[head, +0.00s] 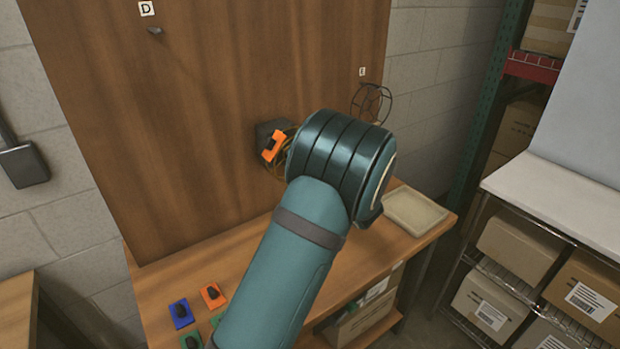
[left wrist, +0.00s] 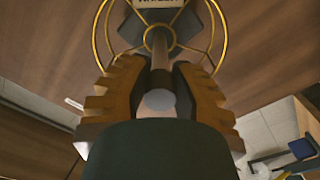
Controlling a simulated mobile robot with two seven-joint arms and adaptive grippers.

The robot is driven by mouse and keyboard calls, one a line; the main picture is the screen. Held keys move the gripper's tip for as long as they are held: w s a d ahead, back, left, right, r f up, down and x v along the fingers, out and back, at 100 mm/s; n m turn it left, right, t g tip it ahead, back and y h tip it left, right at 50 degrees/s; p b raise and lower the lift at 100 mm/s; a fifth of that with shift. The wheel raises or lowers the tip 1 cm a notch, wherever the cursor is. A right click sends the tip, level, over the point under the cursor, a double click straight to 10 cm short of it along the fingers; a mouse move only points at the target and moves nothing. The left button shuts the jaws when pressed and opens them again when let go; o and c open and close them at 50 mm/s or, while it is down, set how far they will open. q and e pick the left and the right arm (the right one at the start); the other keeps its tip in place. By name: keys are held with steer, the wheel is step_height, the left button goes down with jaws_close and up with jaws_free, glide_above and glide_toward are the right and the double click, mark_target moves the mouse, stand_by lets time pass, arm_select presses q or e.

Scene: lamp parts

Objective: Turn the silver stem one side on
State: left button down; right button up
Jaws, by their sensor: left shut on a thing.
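My left gripper (left wrist: 160,82) is shut on the silver stem (left wrist: 158,102) in the left wrist view, with a ridged orange-brown finger on each side. The stem's rounded end faces the camera. Its shaft runs toward a gold wire cage (left wrist: 222,35) and a dark labelled block at the upright wooden board. In the head view, my left gripper (head: 274,147) shows as an orange finger beside the dark block (head: 268,128) on the board. Yellow wires (head: 280,167) of the cage show there. My wrist hides the stem in that view. My right gripper is not in view.
A black wire cage (head: 371,102) hangs under label E, and a peg (head: 155,30) sticks out under label D. On the bench lie a beige tray (head: 415,211) and blue (head: 181,314) and orange (head: 213,295) pieces. Shelves with boxes stand at the right.

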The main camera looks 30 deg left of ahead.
arm_select(q)
steer(key=shift+f+n+b, duration=0.1)
steer(key=shift+n+b, duration=0.75)
steer(key=shift+n, duration=0.05)
steer(key=c, duration=0.7)
jaws_free()
steer(key=shift+c, duration=0.2)
steer(key=v, duration=1.2)
steer(key=shift+d, duration=0.1)
